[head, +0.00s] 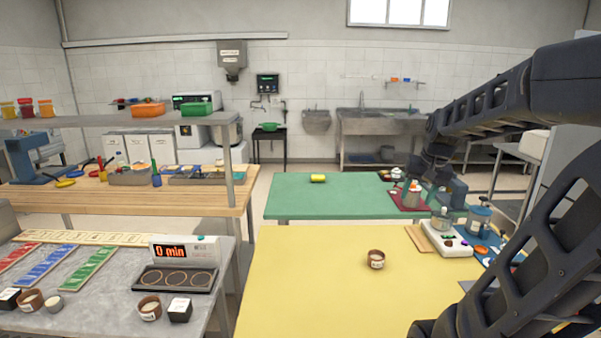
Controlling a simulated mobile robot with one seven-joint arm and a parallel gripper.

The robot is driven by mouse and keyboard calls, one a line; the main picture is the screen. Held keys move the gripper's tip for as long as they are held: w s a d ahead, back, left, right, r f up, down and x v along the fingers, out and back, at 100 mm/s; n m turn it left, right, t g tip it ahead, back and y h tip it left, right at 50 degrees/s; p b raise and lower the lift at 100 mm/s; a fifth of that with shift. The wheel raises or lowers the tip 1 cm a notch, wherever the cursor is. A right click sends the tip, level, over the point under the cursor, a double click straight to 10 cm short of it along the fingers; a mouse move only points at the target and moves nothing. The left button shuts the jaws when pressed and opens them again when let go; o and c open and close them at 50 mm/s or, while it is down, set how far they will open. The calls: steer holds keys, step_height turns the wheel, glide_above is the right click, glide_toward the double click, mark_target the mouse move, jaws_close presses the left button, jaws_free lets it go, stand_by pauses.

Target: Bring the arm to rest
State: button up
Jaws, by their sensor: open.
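My arm comes in from the right side, bends at the upper right and reaches left over the tables. My gripper (432,190) hangs at its end over the right part of the green table (300,198), close to the dark red mat (400,203) and the items there. Its jaws are open. The fingertips are small and dark at this distance, and whether they touch anything cannot be told.
A white device (458,249) and a blue-lidded jar (479,214) crowd the right. The yellow table's left half is clear.

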steer(key=s+a+n+t+h, duration=0.1)
steer(key=s+a+n, duration=0.2)
steer(key=s, duration=0.8)
steer(key=shift+a+f, duration=0.45)
steer(key=shift+a, duration=0.35)
